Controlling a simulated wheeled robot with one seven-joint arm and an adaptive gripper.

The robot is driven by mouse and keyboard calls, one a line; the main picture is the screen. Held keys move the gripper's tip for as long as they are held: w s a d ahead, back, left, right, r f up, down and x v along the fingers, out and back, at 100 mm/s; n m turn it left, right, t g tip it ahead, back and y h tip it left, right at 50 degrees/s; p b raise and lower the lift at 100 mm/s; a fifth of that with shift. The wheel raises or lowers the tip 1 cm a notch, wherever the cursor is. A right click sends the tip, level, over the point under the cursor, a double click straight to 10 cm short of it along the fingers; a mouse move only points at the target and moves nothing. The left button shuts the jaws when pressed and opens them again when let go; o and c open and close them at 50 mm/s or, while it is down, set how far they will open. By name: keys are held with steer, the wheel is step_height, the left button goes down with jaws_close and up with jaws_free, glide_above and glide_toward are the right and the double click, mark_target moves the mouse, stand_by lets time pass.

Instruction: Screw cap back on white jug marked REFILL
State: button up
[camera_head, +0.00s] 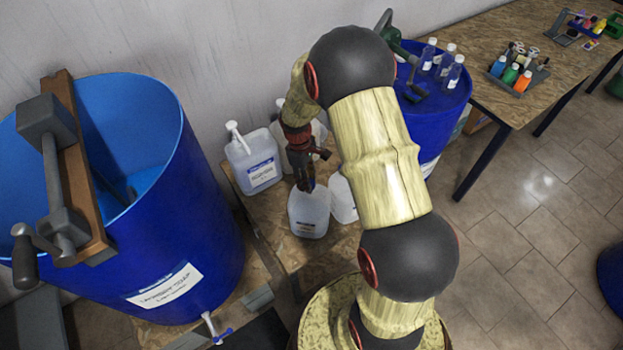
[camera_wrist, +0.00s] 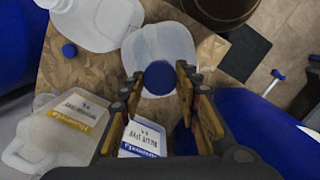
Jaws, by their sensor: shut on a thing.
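My gripper (camera_head: 307,184) points down over a white translucent jug (camera_head: 309,213) on the wooden bench. In the wrist view, a round blue cap (camera_wrist: 161,77) sits between the fingertips of my gripper (camera_wrist: 159,84), and the jaws are shut on it. The cap appears over the near side of a white jug (camera_wrist: 172,46) and hides its mouth. I cannot tell whether the cap touches the neck. The word REFILL cannot be read on any label.
A jug with a pump (camera_head: 252,160) stands to the left. A large blue drum (camera_head: 190,240) stands at the left. Another blue drum (camera_head: 430,115) with bottles stands behind. An orange-labelled jug (camera_wrist: 72,130) is close to my gripper.

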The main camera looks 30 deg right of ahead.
steer(key=m, duration=0.4)
steer(key=shift+m+y, duration=0.3)
steer(key=shift+m, duration=0.1)
steer(key=o, duration=0.5)
steer(key=shift+c, duration=0.2)
steer(key=shift+o, duration=0.2)
steer(key=shift+r+p, duration=0.1)
steer(key=shift+p, duration=0.3)
steer(key=n+p, duration=0.1)
steer(key=n, duration=0.3)
steer(key=shift+r, duration=0.1)
steer(key=shift+n, duration=0.9)
